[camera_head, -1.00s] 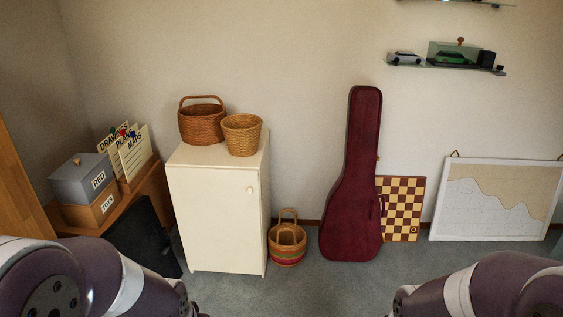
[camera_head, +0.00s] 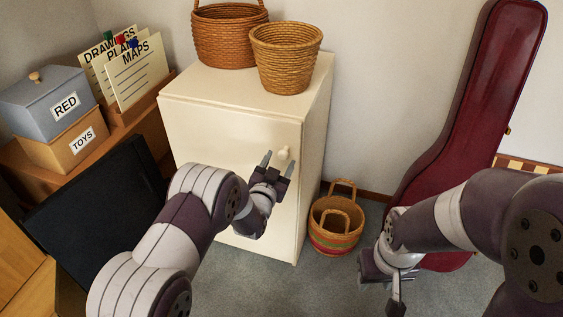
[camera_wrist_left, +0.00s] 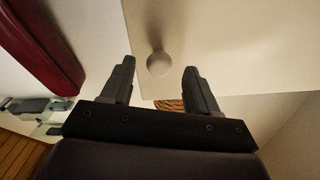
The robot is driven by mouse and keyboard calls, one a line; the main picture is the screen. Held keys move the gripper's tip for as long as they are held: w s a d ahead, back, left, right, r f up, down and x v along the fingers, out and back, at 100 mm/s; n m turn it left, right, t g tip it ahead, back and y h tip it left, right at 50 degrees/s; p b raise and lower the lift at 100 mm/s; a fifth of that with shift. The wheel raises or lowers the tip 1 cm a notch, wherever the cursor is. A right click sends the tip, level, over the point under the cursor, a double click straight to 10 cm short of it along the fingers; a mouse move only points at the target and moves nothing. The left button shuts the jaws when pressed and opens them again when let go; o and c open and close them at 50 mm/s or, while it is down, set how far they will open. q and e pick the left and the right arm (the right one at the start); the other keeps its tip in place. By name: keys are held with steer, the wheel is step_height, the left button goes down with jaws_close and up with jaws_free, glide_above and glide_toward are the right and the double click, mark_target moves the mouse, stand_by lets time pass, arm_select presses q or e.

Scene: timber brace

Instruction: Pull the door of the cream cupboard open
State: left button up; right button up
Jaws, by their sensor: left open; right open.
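The cream cupboard (camera_head: 225,115) stands against the wall in the head view, its door shut. A round cream knob (camera_head: 283,153) sits near the upper right of the door. My left gripper (camera_head: 277,160) is open in front of the knob, its fingers pointing at the door. In the left wrist view the knob (camera_wrist_left: 159,63) lies between and just beyond the two open fingertips, and I see no contact. My right gripper (camera_head: 398,290) is open and empty, low at the right, away from the cupboard.
Two wicker baskets (camera_head: 287,60) stand on the cupboard. A striped basket (camera_head: 334,222) is on the floor to its right, beside a dark red instrument case (camera_head: 470,115). A black panel (camera_head: 100,215) leans at the left, near boxes (camera_head: 50,110).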

arm_select(q)
steer(key=shift+x, duration=1.35)
steer(key=shift+s+r, duration=0.1)
steer(key=shift+s, duration=0.05)
jaws_close()
